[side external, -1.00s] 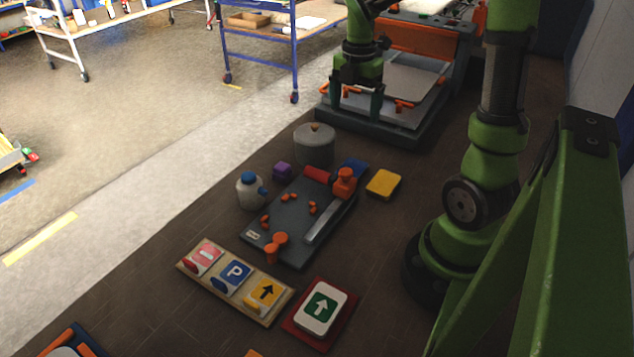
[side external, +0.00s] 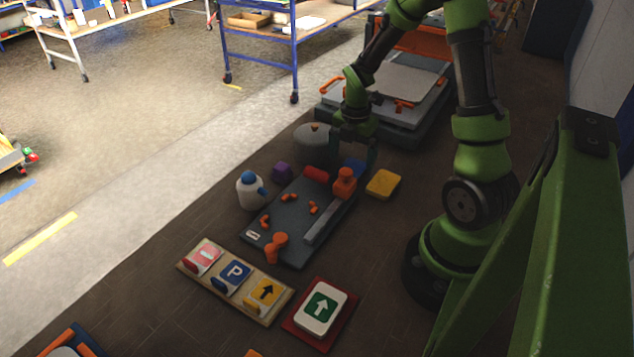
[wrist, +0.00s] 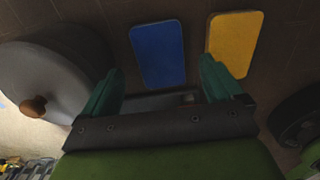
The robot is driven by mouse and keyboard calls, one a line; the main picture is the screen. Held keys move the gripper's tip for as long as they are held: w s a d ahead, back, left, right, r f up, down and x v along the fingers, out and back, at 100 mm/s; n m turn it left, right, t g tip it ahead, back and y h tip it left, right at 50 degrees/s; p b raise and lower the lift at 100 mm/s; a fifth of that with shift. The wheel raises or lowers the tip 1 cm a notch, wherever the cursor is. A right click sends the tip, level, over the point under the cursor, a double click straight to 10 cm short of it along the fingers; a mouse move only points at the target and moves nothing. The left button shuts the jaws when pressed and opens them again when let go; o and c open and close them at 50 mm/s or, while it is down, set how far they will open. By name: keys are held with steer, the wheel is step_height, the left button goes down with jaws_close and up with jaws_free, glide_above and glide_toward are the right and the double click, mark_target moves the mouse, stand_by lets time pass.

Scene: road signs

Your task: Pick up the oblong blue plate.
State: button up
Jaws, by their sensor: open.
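The oblong blue plate (wrist: 158,53) lies flat on the dark floor in the wrist view, just beyond and between my two fingertips. In the side external view the blue plate (side external: 354,168) is partly hidden by my gripper and the orange clamp part. My gripper (side external: 354,157) points down above it; in the wrist view my gripper (wrist: 161,70) has its fingers spread wide with nothing between them. I cannot tell the exact height of the fingertips over the plate.
A yellow plate (wrist: 235,42) lies close to the right of the blue one. A grey lidded pot (side external: 314,143) stands close on the left. A grey fixture board (side external: 290,222) with orange parts lies in front. Sign plates (side external: 236,273) lie farther forward.

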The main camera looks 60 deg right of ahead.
mark_target(352, 164)
steer(key=shift+f, duration=1.6)
steer(key=shift+c, duration=0.2)
